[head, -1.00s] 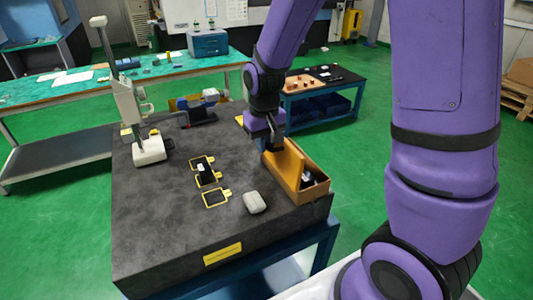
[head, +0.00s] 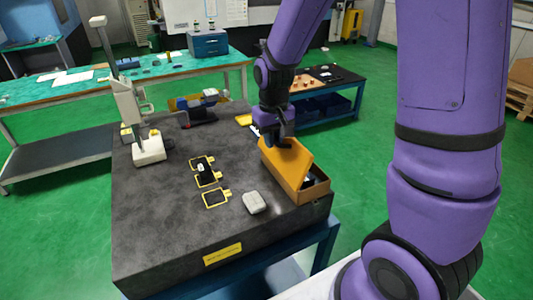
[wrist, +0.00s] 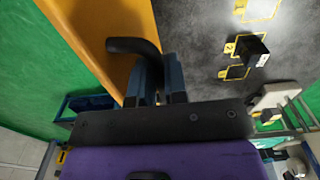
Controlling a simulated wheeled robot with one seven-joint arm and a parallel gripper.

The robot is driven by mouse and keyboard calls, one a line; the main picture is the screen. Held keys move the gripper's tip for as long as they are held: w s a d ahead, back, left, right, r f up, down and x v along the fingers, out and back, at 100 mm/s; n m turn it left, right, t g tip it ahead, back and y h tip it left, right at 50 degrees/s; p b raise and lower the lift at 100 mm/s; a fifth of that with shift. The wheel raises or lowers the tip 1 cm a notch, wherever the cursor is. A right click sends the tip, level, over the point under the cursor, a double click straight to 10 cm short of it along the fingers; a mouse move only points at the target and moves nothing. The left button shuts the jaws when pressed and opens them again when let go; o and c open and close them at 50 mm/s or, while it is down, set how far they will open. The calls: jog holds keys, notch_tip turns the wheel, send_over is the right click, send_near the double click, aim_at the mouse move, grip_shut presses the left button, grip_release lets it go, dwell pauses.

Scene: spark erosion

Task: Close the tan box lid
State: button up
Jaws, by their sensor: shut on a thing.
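The tan box (head: 317,191) sits at the right edge of the dark table. Its tan lid (head: 287,165) is tilted over it, part-way open, with a gap on the right side showing a dark item inside. My gripper (head: 284,143) is at the lid's upper far edge. In the wrist view, the lid (wrist: 100,35) fills the upper left, and the blue fingers of my gripper (wrist: 160,82) are shut on a dark bent handle (wrist: 130,46) that lies against the lid.
A pale rounded block (head: 254,202) lies on the table (head: 165,220) left of the box. Yellow-outlined spots with small dark items (head: 207,178) are farther left. A grey stand (head: 148,150) is at the back left. The table's front middle is clear.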

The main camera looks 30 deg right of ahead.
jog(key=shift+d, duration=0.1)
jog(key=shift+d, duration=1.9)
jog(key=shift+f, duration=0.1)
jog(key=shift+d+f, duration=0.3)
jog(key=shift+d, duration=0.65)
